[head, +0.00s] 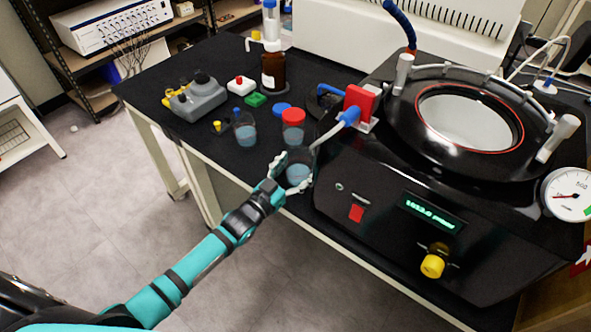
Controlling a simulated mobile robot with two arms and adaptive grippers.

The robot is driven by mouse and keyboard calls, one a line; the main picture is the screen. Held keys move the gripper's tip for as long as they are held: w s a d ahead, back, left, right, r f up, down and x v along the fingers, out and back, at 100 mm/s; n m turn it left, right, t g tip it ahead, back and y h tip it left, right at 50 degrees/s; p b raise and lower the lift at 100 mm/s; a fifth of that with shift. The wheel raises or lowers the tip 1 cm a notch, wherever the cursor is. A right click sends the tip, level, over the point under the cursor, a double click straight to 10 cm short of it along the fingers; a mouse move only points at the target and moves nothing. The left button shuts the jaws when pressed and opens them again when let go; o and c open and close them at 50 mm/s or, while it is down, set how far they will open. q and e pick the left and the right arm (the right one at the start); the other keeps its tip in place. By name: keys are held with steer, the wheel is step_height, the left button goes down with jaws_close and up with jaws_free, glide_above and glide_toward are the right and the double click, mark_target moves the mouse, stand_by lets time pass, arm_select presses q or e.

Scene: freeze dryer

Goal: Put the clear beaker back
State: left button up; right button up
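A clear beaker (299,174) with pale blue liquid stands near the table's front edge, by the black freeze dryer's left side, below the valve's clear tube. My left gripper (291,177) is at this beaker, one finger on its left side and one at its front. I cannot tell whether the fingers press on it or stand apart from it. A red-capped container (293,129) stands behind the gripper. My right gripper is not in view.
The freeze dryer (385,205) fills the right side, with a red valve (360,103) and blue-tipped tube (347,117) close above the gripper.

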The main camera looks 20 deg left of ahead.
arm_select(q)
steer(key=shift+o, duration=0.8)
steer(key=shift+s+r, duration=0.1)
steer(key=shift+s, duration=0.05)
steer(key=v, duration=1.1)
steer(key=shift+s+a+b, duration=0.2)
steer(key=shift+s+b, duration=0.1)
steer(key=shift+s, duration=0.05)
